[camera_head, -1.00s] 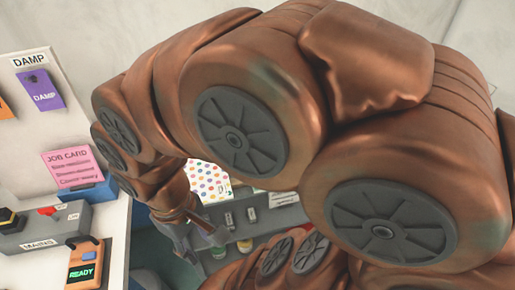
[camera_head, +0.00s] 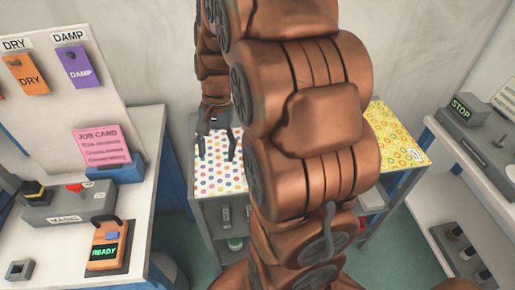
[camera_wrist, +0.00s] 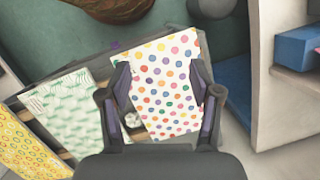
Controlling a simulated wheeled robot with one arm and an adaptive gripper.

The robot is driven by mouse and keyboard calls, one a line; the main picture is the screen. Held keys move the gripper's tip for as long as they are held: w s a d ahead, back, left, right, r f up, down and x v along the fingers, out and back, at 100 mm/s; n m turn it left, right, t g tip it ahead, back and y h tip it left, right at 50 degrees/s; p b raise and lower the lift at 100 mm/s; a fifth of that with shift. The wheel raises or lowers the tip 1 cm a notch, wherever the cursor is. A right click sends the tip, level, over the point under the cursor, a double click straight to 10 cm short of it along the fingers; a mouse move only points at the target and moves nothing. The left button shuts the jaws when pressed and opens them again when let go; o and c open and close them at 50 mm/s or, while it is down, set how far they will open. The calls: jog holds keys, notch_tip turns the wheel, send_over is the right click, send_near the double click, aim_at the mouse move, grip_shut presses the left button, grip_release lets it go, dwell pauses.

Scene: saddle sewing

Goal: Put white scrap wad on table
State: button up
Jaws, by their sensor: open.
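My gripper (camera_head: 216,152) hangs over the polka-dot sheet (camera_head: 212,182) on the middle table. In the wrist view my gripper (camera_wrist: 160,75) is open, with its two fingers apart above the same polka-dot sheet (camera_wrist: 170,50). A small pale, crumpled-looking lump (camera_wrist: 132,120) lies beside the left finger at the sheet's edge. It may be the white scrap wad, but it is too small to be sure. I see nothing held between the fingers. My arm hides the middle of the table in the head view.
A green-patterned white sheet (camera_wrist: 70,105) and a yellow patterned sheet (camera_wrist: 25,140) lie beside the polka-dot one. A bench with a pink job card (camera_head: 103,147) and a READY device (camera_head: 108,247) stands at left. A shelf with a STOP box (camera_head: 466,110) stands at right.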

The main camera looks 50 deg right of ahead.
jog(key=w+d+f+m+t, duration=0.15)
jog(key=d+f+m, duration=0.25)
jog(key=d, duration=0.4)
jog(key=w+d+f+m+y+b, duration=0.1)
jog(key=w+d+f+m, duration=0.15)
jog(key=d, duration=0.55)
jog(key=w+d+f+m+t, duration=0.1)
jog(key=d+f+m, duration=0.35)
jog(key=d, duration=0.35)
jog(key=shift+p+x, duration=1.3)
jog(key=shift+x, duration=2.55)
jog(key=c, duration=0.5)
jog(key=shift+d, duration=0.1)
jog(key=shift+c, duration=0.3)
